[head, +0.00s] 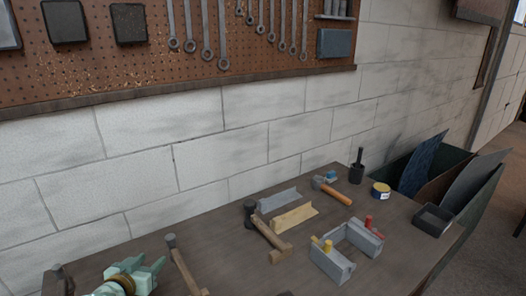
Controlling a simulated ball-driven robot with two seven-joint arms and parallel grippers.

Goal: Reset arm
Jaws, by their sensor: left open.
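My left gripper (150,270) is at the lower left in the head view, low over the left part of the bench (215,250). It is pale green, its two fingers are apart, and I see nothing between them. A hammer with a wooden handle (185,268) lies just to the right of it; I cannot tell whether they touch. My right gripper is not in view.
A mallet (265,230), two angled strips (294,217), an orange-handled hammer (332,191), a grey frame with red and yellow knobs (332,265), a yellow tin (381,190) and a dark tray (432,220) occupy the bench. A pegboard (120,60) hangs behind.

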